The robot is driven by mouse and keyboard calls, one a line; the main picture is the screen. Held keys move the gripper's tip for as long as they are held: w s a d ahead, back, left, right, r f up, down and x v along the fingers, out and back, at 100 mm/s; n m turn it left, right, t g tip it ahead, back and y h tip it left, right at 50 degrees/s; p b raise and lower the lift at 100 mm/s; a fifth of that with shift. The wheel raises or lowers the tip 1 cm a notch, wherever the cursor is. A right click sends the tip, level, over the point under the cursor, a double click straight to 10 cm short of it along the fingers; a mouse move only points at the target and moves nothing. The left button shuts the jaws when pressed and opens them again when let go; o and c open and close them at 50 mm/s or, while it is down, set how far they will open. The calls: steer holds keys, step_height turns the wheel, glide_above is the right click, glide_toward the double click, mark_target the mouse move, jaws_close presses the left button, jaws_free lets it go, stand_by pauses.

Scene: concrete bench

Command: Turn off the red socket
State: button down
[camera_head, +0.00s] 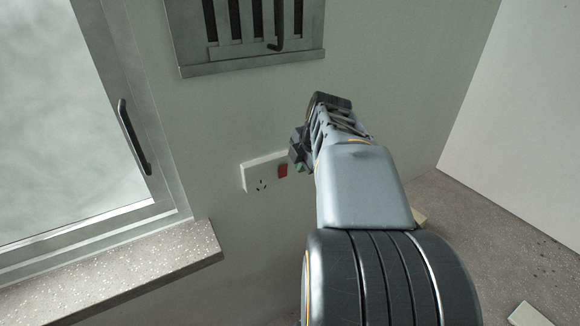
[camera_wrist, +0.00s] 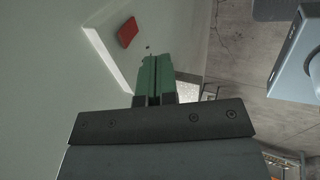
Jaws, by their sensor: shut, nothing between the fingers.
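The socket (camera_head: 258,174) is a white wall plate with dark pin holes, fixed to the pale green wall in the head view. Its red switch (camera_head: 283,171) is at the plate's right end; the switch also shows in the wrist view (camera_wrist: 127,32), on the white plate (camera_wrist: 105,55). My gripper (camera_head: 298,163) is just right of the switch in the head view, partly hidden by its own body. In the wrist view its green fingers (camera_wrist: 155,62) are together and empty, with the tips below and right of the switch. I cannot tell whether they touch the plate.
A grey panel with dark slots (camera_head: 250,35) is on the wall above the socket. A window (camera_head: 60,110) with a black handle (camera_head: 134,137) and a speckled sill (camera_head: 130,268) is at the left. A speckled surface (camera_head: 480,230) lies at the right.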

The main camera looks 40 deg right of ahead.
mark_target(285, 174)
steer(key=shift+w+d+f+p, duration=0.15)
steer(key=shift+w+f+p, duration=0.3)
steer(key=shift+w+f, duration=0.55)
steer(key=shift+w+d+f+p, duration=0.15)
steer(key=shift+w+f+p, duration=0.25)
steer(key=shift+w+f, duration=0.6)
steer(key=shift+w+d+f+p, duration=0.15)
steer(key=shift+w+f+p, duration=0.4)
steer(key=shift+w, duration=0.75)
steer(key=shift+f, duration=0.1)
steer(key=shift+w+r+p, duration=0.2)
steer(key=shift+r+p, duration=0.1)
steer(key=shift+p, duration=0.15)
steer(key=shift+w+g, duration=0.25)
steer(key=shift+g, duration=0.25)
steer(key=shift+d+f, duration=0.1)
steer(key=shift+f, duration=0.05)
